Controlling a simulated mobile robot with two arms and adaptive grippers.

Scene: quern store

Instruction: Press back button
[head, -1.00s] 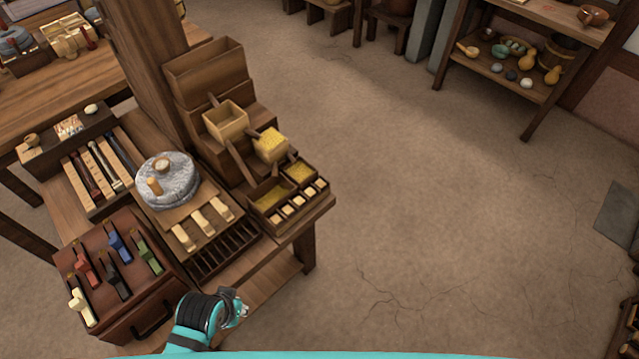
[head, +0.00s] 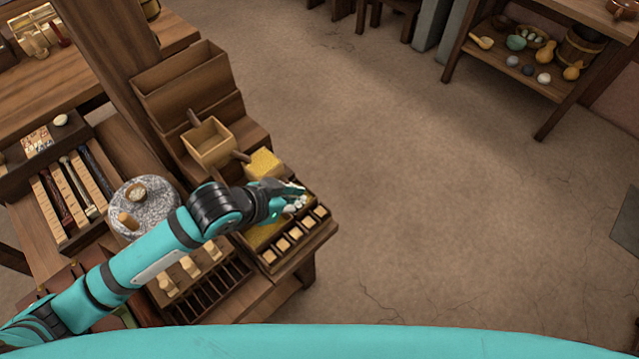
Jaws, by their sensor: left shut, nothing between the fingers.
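My left arm reaches in from the lower left. Its gripper (head: 296,197) is shut and empty, over the grain tray (head: 285,262) at the right end of the wooden stand. A row of several small pale square buttons (head: 296,233) runs along the tray's front edge, just below and right of the fingers. The fingertips appear apart from this row. No label shows which one is the back button. The gripper hides part of the tray's yellow grain compartments. My right gripper is out of view.
A round grey quern stone (head: 144,208) and pale wooden levers (head: 190,267) lie beside and under my arm. An open wooden box (head: 209,143) and a box of yellow grain (head: 264,163) stand behind the gripper. The floor to the right is clear.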

